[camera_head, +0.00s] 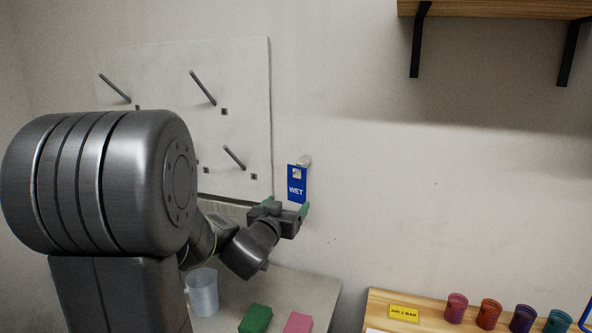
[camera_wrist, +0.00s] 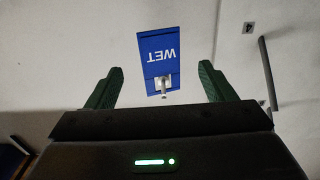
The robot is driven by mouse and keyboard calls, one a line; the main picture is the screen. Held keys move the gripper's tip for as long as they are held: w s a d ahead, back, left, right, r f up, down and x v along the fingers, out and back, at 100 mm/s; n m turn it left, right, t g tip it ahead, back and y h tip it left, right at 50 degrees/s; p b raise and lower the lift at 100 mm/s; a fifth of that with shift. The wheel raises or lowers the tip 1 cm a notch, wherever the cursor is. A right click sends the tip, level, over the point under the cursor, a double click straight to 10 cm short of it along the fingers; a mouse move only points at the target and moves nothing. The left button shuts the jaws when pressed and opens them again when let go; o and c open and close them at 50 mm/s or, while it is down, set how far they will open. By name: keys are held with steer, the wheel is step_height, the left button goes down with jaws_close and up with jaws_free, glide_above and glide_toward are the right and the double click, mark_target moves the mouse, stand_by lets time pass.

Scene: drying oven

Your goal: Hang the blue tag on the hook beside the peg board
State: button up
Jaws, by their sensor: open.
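The blue tag (camera_head: 296,189), lettered WET, hangs upright against the wall just right of the peg board (camera_head: 235,100). A pale hook (camera_head: 305,160) shows at the tag's top, and the tag appears to hang from it by its hole. In the wrist view the tag (camera_wrist: 160,50) is upside down, with the hook (camera_wrist: 163,87) showing at its hole end. My gripper (camera_head: 286,207) is just below and in front of the tag. Its green fingers (camera_wrist: 159,86) are open, one on each side, apart from the tag, with nothing between them held.
Several slanted pegs (camera_head: 203,88) stick out of the board. Below are a clear beaker (camera_head: 202,292), a green block (camera_head: 255,319) and a pink block (camera_head: 298,323). A wooden bench with coloured cups (camera_head: 489,314) stands lower right. A shelf (camera_head: 490,9) is at upper right.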

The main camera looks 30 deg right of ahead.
mark_target(297, 193)
steer(key=shift+x, duration=3.7)
steer(key=shift+c, duration=0.5)
steer(key=c, duration=0.4)
steer(key=shift+o, duration=0.7)
steer(key=o, duration=0.4)
steer(key=shift+c, duration=0.2)
